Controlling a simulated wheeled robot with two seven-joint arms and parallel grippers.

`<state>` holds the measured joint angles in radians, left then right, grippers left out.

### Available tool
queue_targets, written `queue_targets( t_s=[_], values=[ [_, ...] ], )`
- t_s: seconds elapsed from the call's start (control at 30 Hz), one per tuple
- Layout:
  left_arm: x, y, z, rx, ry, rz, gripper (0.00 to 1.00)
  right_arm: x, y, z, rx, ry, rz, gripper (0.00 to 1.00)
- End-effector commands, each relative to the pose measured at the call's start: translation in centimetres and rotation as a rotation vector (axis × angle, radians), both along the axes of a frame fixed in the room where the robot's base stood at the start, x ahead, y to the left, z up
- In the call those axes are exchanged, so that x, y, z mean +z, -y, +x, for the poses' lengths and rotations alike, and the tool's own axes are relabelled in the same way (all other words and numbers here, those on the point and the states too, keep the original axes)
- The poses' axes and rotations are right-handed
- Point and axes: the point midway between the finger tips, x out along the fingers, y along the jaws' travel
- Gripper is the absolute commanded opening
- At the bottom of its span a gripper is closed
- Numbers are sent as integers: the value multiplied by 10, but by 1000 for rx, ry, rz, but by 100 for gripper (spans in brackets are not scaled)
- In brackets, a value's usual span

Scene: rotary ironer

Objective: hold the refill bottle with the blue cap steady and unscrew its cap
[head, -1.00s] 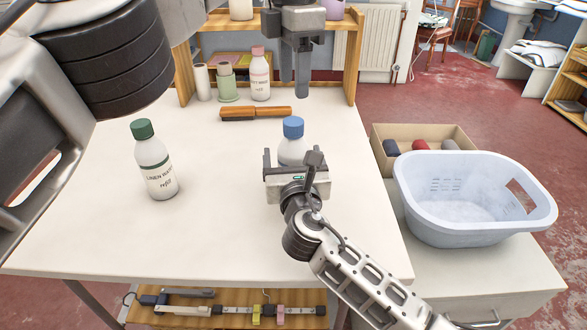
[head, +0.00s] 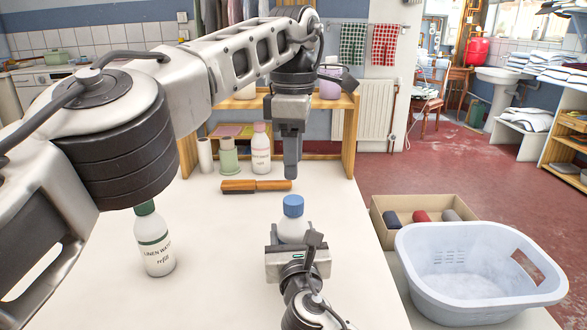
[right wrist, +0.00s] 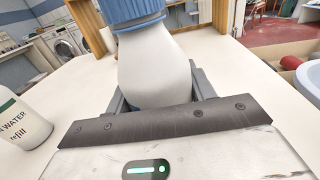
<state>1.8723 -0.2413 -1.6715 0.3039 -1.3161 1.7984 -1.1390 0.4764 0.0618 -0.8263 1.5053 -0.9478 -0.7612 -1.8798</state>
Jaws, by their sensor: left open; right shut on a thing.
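The refill bottle with the blue cap (head: 293,229) stands upright on the white table, its blue cap (head: 293,205) on top. My right gripper (head: 292,248) is shut around the bottle's body from the front; it hides the lower part. In the right wrist view the white bottle (right wrist: 155,70) sits between the fingers, and the cap (right wrist: 132,14) is cut off by the top edge. My left gripper (head: 291,172) points down above and behind the cap, apart from it. Its jaws are open and empty, seen side-on.
A green-capped linen water bottle (head: 155,245) stands at the left, partly behind my left arm. A wooden-handled brush (head: 255,186) lies behind the blue-capped bottle. A small wooden shelf (head: 350,135) holds bottles at the back. A laundry basket (head: 470,275) and a box (head: 385,225) are at the right.

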Motion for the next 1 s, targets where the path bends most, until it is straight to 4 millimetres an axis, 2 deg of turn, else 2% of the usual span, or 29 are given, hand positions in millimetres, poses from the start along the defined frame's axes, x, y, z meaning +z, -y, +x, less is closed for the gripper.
queue_targets(
  t_s=[0.3, 0.5, 0.63, 0.77, 1.0],
  values=[
    [0, 0, 0, -818, 1, 2, 51, -1, 0, 0, 0, -1, 0, 0],
    [1, 0, 0, -1221, 0, 1, 51, -1, 0, 0, 0, -1, 0, 0],
    [0, 0, 0, -1371, 0, 0, 51, -1, 0, 0, 0, -1, 0, 0],
    [-2, 0, 0, -1437, 0, 0, 51, -1, 0, 0, 0, -1, 0, 0],
    [-27, -1, 0, -1447, -4, -2, 51, -1, 0, 0, 0, -1, 0, 0]
  ],
)
